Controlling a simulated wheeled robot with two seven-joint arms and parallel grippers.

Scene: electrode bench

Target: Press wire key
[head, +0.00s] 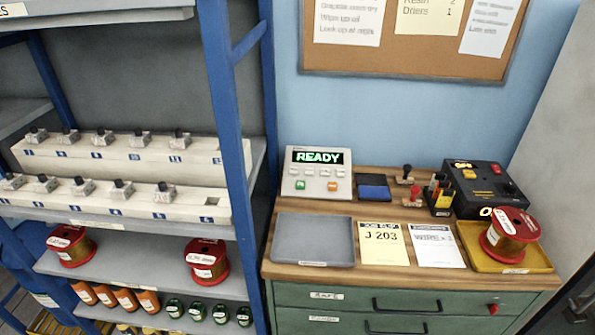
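The control panel (316,173) stands at the back left of the wooden bench top. Its display (319,157) reads READY in green. Below the display is a row of small pale keys (316,171), then a green key (301,185) and an orange key (332,186). The key labels are too small to read, so I cannot tell which one is the wire key. Neither of my grippers is visible, and nothing covers the panel.
In front of the panel lie an empty grey tray (313,253), a J 203 job slip (383,243) and a WIRE card (437,245). A red-flanged spool (509,235) sits in a yellow tray (478,253). A black box (484,181) stands behind. Blue-framed shelves (224,130) are left.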

